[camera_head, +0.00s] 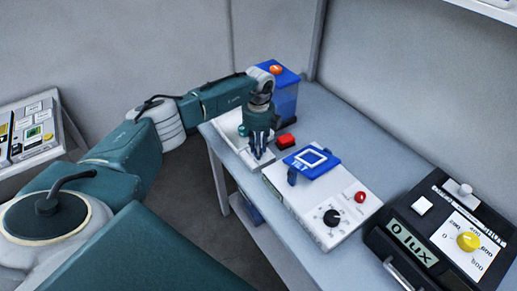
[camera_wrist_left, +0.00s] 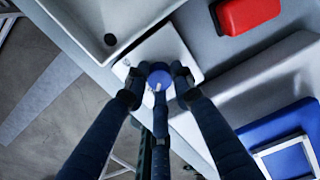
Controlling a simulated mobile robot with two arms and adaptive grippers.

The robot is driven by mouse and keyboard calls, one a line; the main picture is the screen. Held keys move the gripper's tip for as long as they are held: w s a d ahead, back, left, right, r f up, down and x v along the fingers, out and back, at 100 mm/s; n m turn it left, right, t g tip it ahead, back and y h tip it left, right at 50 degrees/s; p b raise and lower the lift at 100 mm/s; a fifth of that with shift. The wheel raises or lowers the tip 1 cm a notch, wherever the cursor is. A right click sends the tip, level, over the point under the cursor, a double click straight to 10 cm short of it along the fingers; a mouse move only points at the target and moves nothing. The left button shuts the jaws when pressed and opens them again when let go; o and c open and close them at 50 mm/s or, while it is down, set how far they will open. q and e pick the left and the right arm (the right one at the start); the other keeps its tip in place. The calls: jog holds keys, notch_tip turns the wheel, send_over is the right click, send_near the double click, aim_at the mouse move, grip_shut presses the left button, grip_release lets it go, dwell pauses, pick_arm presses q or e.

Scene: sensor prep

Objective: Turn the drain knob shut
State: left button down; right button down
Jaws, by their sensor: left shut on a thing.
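The drain knob (camera_wrist_left: 158,76) is a round blue knob with a small white mark, on a white plate (camera_wrist_left: 173,45) beside a white basin (camera_wrist_left: 85,18) in the left wrist view. My left gripper (camera_head: 258,150) points down over the front left edge of the table. In the left wrist view its fingers (camera_wrist_left: 157,88) close around the knob from several sides, shut on it. In the head view the fingers hide the knob. A dark round drain hole (camera_wrist_left: 110,40) shows in the basin floor. My right gripper is not in view.
A red block (camera_head: 286,140) lies just right of the gripper. A blue container (camera_head: 285,97) stands behind. A white box with a blue framed top (camera_head: 312,161) and a black dial (camera_head: 331,217) is close on the right. A black lux meter (camera_head: 408,243) stands at far right.

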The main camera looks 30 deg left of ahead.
pick_arm(q)
jog(key=m+b, duration=0.2)
jog(key=m, duration=0.2)
jog(key=shift+f+b, duration=0.1)
jog(key=shift+b, duration=0.25)
jog(key=m+b, duration=0.2)
jog(key=m, duration=0.2)
jog(key=shift+m+b, duration=0.3)
jog(key=shift+b, duration=0.05)
jog(key=m+b, duration=0.2)
jog(key=m, duration=0.2)
jog(key=shift+m, duration=0.3)
jog(key=shift+r+m+b, duration=0.2)
jog(key=shift+m+b, duration=0.65)
jog(key=shift+m, duration=1.05)
jog(key=c, duration=1.5)
grip_release()
jog(key=shift+o, duration=0.2)
